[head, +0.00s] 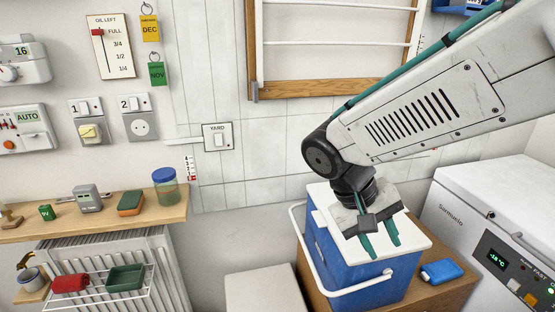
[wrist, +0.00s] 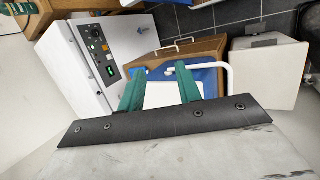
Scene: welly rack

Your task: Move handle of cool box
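The cool box (head: 345,272) is blue with a white lid (head: 325,205) and stands on a wooden cabinet in the head view. Its white handle (head: 311,254) is swung down, running along the left side and across the front. In the wrist view the handle (wrist: 229,80) shows as a white bar at the right of the blue box (wrist: 209,77). My gripper (head: 382,250) is above the lid near its front edge, its teal fingers apart with nothing between them. The fingers (wrist: 160,70) are also spread in the wrist view. Whether they touch the lid I cannot tell.
A white chest freezer (head: 475,215) stands close on the right. A small blue item (head: 441,272) lies on the wooden cabinet (head: 445,294) beside the box. A pale box (head: 262,289) is at the left. A shelf (head: 110,218) and a radiator (head: 140,262) are further left.

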